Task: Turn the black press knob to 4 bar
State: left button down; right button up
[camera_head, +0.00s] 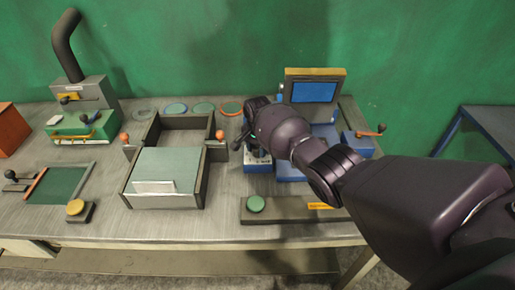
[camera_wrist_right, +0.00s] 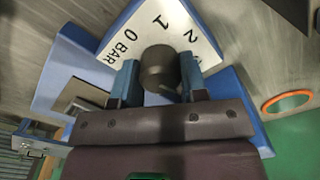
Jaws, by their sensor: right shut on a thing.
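The black press knob (camera_wrist_right: 159,66) shows in the right wrist view, in front of a white dial plate (camera_wrist_right: 177,22) printed with 0 BAR, 1 and 2. My right gripper (camera_wrist_right: 158,78) is shut on the knob, one finger on each side. The knob's pointer is hidden or too unclear to read, and no 4 mark shows. In the head view, the right gripper (camera_head: 250,138) reaches down at the left part of the blue press (camera_head: 291,170), and the arm hides the knob there. My left gripper is not in view.
A box with a pale green lid (camera_head: 170,167) and orange-ended handles stands left of the press. A grey bar with a green button (camera_head: 255,204) lies in front of it. An orange-tipped lever (camera_head: 372,133) is at its right. Coloured rings (camera_head: 203,107) lie behind the box.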

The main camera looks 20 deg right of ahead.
jog(key=shift+m, duration=1.1)
jog(key=o, duration=0.9)
notch_tip(320, 180, up, 11)
jog(key=shift+f, duration=0.1)
jog(key=shift+s+f, duration=0.1)
